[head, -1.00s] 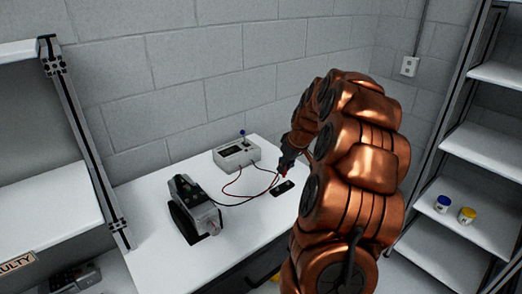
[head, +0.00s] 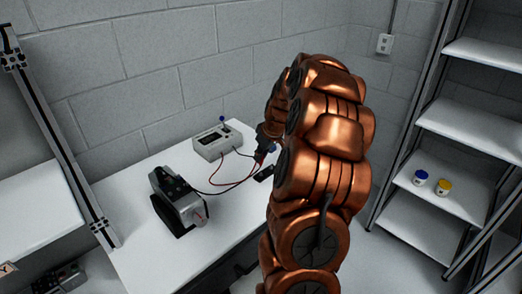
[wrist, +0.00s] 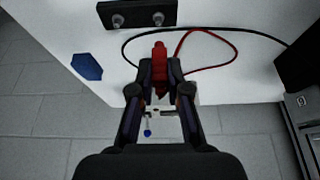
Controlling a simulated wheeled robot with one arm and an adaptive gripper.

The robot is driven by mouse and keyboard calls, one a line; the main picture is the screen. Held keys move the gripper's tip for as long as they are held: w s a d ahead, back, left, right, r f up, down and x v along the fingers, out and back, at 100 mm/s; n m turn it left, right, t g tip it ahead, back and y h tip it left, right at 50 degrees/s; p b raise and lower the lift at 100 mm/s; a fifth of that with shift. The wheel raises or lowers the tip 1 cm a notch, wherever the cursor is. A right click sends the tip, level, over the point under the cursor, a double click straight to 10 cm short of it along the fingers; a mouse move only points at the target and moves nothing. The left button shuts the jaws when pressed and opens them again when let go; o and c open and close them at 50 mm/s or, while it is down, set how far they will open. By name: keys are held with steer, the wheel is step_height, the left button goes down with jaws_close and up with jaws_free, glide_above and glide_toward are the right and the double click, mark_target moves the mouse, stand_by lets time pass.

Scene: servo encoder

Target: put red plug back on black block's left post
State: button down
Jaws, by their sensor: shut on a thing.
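My gripper (wrist: 160,88) is shut on the red plug (wrist: 159,60), which shows between its fingertips in the wrist view. The plug's tip points toward the black block (wrist: 138,8) at the top of that view, with a visible gap in the picture. The block has two metal posts, one at its picture left (wrist: 118,21) and one at its picture right (wrist: 158,19); both look bare. In the head view, the block (head: 264,174) lies on the table just below my gripper (head: 262,152), partly hidden by my arm. The plug's height over the table is hard to tell.
A red cable (wrist: 224,62) and a black cable (wrist: 250,35) loop across the white table (head: 135,265). A grey meter box (head: 217,142) stands behind, a dark motor unit (head: 178,203) at left. A blue hexagonal piece (wrist: 87,67) lies near the table edge. Shelves (head: 440,190) stand right.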

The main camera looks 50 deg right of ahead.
mark_target(261, 163)
steer(key=shift+f, duration=0.75)
steer(key=shift+f+b, duration=0.9)
steer(key=shift+f, duration=0.3)
steer(key=shift+b, duration=1.5)
stand_by(0.5)
steer(key=shift+s+f, duration=0.1)
steer(key=shift+f, duration=0.1)
stand_by(0.4)
steer(key=c, duration=1.1)
jaws_free()
steer(key=shift+o, duration=0.2)
steer(key=shift+r, duration=0.1)
